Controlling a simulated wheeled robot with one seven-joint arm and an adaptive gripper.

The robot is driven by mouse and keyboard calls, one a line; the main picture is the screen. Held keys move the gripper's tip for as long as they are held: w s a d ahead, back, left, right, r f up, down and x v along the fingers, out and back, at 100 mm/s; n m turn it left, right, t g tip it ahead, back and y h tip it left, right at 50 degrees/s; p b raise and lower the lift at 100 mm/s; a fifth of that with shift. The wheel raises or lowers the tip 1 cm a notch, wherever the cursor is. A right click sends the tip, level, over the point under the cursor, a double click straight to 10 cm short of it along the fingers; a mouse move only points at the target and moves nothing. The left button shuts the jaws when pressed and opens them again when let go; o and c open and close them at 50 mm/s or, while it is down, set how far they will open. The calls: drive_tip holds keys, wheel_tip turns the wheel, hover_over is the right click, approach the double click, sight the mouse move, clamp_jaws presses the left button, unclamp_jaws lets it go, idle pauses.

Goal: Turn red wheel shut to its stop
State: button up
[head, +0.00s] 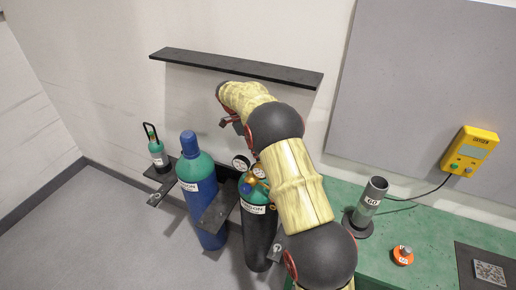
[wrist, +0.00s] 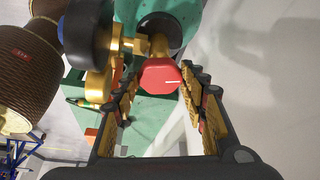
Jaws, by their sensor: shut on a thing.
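The red wheel (wrist: 161,77), with a white line on its face, sits on a brass stem in the wrist view. My gripper (wrist: 158,88) has a finger on either side of it and is shut on it. The brass regulator (wrist: 100,84) with dark round gauges is just left of the wheel, near the left finger. In the head view the regulator's gauges (head: 241,163) show at the top of a black cylinder with a green shoulder (head: 258,225). There my arm hides the wheel, and the gripper's fingertips cannot be made out.
A blue cylinder with a green shoulder (head: 200,188) and a small green cylinder (head: 158,154) stand left in brackets. A black shelf (head: 235,68) is on the wall above. The green bench (head: 440,225) at right holds a grey tube (head: 371,198) and an orange knob (head: 403,257).

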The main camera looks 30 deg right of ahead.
drive_tip(key=shift+w+m+y+p, duration=0.1)
drive_tip(key=shift+m+y+p, duration=0.25)
drive_tip(key=shift+m, duration=0.45)
drive_tip(key=shift+g, duration=0.3)
drive_tip(key=o, duration=1.1)
drive_tip(key=shift+c, duration=0.2)
drive_tip(key=shift+o, duration=0.6)
drive_tip(key=v, duration=1.2)
